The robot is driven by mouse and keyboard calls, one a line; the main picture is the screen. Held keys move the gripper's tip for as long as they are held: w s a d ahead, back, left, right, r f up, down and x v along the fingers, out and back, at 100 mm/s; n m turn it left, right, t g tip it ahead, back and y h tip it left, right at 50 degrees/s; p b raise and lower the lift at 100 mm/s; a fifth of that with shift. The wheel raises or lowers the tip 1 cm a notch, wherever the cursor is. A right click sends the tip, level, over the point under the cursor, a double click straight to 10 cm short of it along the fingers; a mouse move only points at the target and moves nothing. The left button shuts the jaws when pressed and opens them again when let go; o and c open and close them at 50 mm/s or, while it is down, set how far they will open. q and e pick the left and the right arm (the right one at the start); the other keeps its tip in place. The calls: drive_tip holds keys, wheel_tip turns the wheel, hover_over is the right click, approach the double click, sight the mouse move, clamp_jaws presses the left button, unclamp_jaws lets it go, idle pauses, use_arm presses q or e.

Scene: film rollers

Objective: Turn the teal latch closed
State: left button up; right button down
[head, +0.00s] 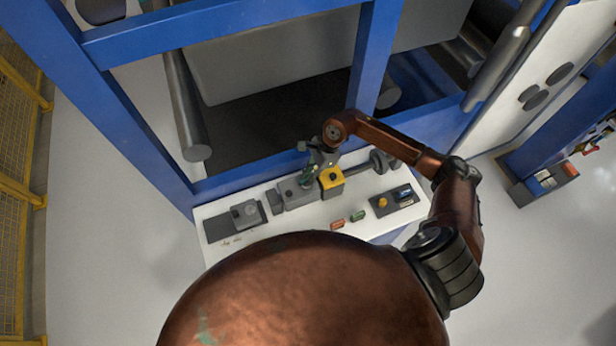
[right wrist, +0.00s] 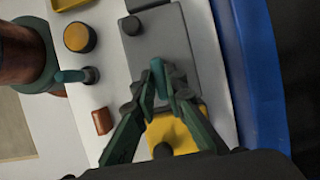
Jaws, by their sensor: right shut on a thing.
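The teal latch (right wrist: 158,76) stands on a grey block (right wrist: 158,42) in the right wrist view. My right gripper (right wrist: 160,88) has its dark green fingers on either side of the latch and is shut on it. In the head view my right gripper (head: 306,178) reaches down over the grey block (head: 297,194) beside the yellow block (head: 331,181). The latch itself is too small and covered to make out there. The yellow block (right wrist: 184,133) shows partly behind the fingers in the right wrist view. My left gripper is not in view.
The parts sit on a narrow white table (head: 270,232) against a blue frame (head: 240,180). A dark plate with a grey block (head: 245,212) is at the left. A dark panel with a yellow knob (head: 382,202) is at the right. Small red (head: 337,224) and green (head: 357,215) pieces lie in front.

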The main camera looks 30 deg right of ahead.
drive_tip(key=shift+m, duration=0.3)
drive_tip(key=m+t, duration=0.1)
drive_tip(key=m, duration=0.1)
drive_tip(key=m+t, duration=0.1)
drive_tip(key=m, duration=0.1)
drive_tip(key=shift+s+r+h, duration=0.1)
drive_tip(key=shift+s+h, duration=0.05)
drive_tip(key=shift+h, duration=0.15)
drive_tip(key=m+t, duration=0.1)
drive_tip(key=m, duration=0.2)
drive_tip(key=shift+a+m+h, duration=0.15)
drive_tip(key=shift+m+h, duration=0.25)
drive_tip(key=m, duration=0.2)
drive_tip(key=shift+m+t+h, duration=0.4)
drive_tip(key=m+h, duration=0.1)
drive_tip(key=m, duration=0.2)
drive_tip(key=m+h+b, duration=0.1)
drive_tip(key=m, duration=0.2)
drive_tip(key=shift+s+a+t, duration=0.1)
drive_tip(key=shift+a+t, duration=0.05)
drive_tip(key=shift+t, duration=0.15)
drive_tip(key=c, duration=2)
unclamp_jaws()
drive_tip(key=shift+o, duration=0.2)
